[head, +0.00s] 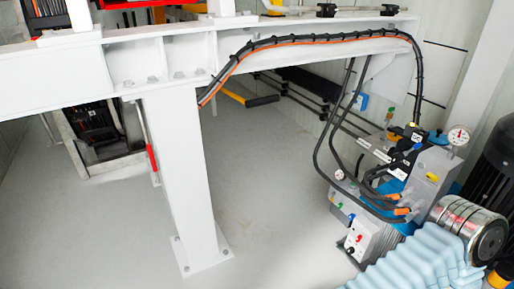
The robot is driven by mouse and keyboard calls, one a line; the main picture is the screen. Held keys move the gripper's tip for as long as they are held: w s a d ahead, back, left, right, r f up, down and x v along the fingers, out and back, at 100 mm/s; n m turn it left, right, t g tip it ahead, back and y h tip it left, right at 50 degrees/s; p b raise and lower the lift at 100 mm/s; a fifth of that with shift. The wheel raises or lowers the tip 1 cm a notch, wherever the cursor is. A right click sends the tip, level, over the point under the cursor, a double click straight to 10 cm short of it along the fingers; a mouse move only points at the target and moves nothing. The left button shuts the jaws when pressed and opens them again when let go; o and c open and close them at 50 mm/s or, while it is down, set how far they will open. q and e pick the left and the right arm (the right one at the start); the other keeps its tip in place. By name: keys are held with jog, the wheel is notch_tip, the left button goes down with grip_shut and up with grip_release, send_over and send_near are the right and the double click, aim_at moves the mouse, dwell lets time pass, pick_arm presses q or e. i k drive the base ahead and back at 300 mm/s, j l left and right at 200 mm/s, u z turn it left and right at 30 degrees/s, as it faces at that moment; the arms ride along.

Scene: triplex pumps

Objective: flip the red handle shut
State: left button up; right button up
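A red handle (152,158) shows in the head view, just left of the white upright column (179,170). It is the red grip at the lower part of a thin grey bar that hangs down, nearly vertical, from near the white beam (110,66). The bar's upper end is close to the beam's underside, and how it is fixed there is too small to tell. Neither my left nor my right gripper shows in the view, and nothing is seen touching the handle.
The column's foot plate (203,262) is bolted to the grey floor (85,235). Black and orange hoses (315,39) run along the beam to a hydraulic unit (385,190) with a gauge (459,135) at right. A light blue ribbed part (425,262) fills the lower right. Floor left of the column is clear.

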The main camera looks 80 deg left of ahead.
aim_at(149, 147)
jog(key=k+j+u, duration=0.1)
jog(key=u, duration=2.35)
jog(key=l+u, duration=0.1)
jog(key=u, duration=0.75)
jog(key=l+u, duration=0.1)
jog(key=u, duration=0.35)
jog(key=k+j, duration=0.05)
